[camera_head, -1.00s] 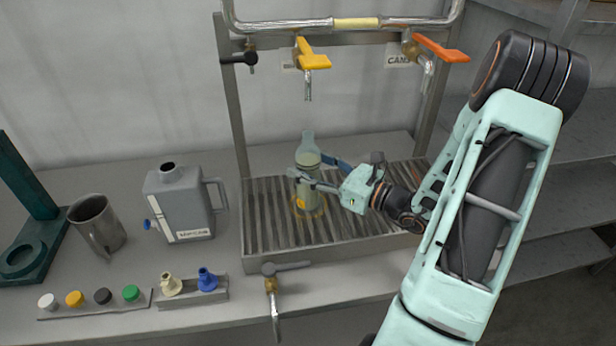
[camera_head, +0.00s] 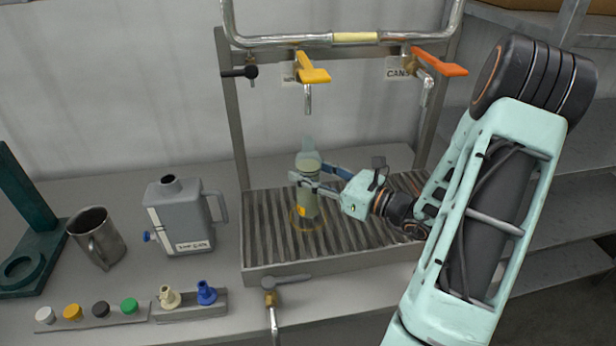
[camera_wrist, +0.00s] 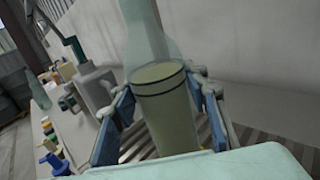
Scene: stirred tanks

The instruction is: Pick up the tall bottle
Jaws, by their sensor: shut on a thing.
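The tall bottle (camera_head: 308,190) is pale green and translucent, with a narrow neck and an orange label patch low on its side. It stands upright over the slatted drip tray (camera_head: 262,225), below the yellow-handled tap (camera_head: 312,70). My gripper (camera_head: 309,178) comes from the right and is shut on the bottle's upper body. In the wrist view the bottle (camera_wrist: 165,105) fills the middle between the blue fingers, and its base is hidden. I cannot tell whether the base touches the slats.
A grey can with a handle (camera_head: 183,222) and a metal mug (camera_head: 97,238) stand to the left. Several coloured caps (camera_head: 100,310) and two nozzles (camera_head: 187,296) line the front edge. An orange-handled tap (camera_head: 437,66) hangs at upper right. A low valve (camera_head: 272,292) projects in front.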

